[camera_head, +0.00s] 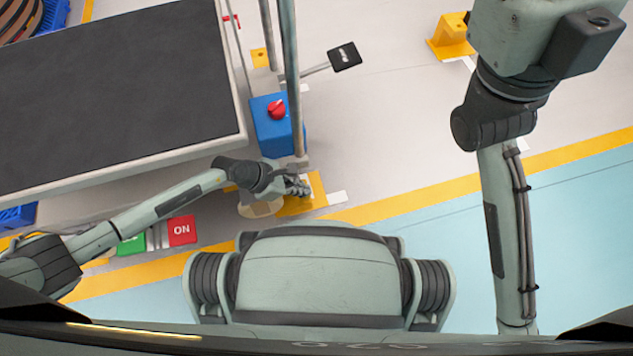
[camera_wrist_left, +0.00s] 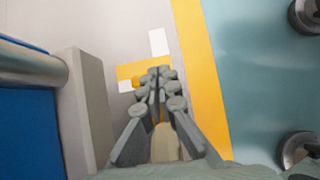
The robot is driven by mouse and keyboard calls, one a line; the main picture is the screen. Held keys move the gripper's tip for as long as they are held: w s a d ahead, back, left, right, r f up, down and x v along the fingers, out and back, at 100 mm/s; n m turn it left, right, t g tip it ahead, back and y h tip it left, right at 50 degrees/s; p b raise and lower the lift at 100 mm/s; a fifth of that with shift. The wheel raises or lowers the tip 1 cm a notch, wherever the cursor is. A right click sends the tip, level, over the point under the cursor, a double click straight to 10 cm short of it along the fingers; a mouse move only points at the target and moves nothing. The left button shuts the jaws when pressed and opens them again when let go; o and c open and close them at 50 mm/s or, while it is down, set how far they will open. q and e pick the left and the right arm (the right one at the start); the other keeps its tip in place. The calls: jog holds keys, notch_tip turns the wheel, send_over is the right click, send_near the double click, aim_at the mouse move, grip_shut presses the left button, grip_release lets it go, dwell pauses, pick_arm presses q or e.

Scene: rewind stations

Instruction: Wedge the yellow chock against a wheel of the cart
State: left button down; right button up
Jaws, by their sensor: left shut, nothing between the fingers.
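The cart (camera_head: 110,90) with a dark top and pale rim fills the upper left of the head view. My left gripper (camera_head: 300,188) is shut and empty beside the cart's near right corner, low by the floor. Yellow (camera_head: 318,190) shows beneath and just past its fingertips; it also shows in the left wrist view (camera_wrist_left: 127,71), beyond my left gripper (camera_wrist_left: 158,76). I cannot tell how much of this is the chock and how much is floor marking. A beige rounded part (camera_head: 260,209), perhaps a wheel, lies partly hidden under my gripper. My right gripper is out of view.
A blue box with a red knob (camera_head: 277,109) and upright metal posts stand at the cart's right end. A green and a red ON panel (camera_head: 182,230) lie near the cart's front. Another yellow block (camera_head: 452,36) stands at the upper right.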

pick_arm(q)
jog(key=shift+s+a+f, duration=0.4)
jog(key=shift+a, duration=0.2)
jog(key=shift+r+p, duration=0.85)
jog(key=shift+w+d, duration=0.1)
jog(key=shift+d, duration=0.1)
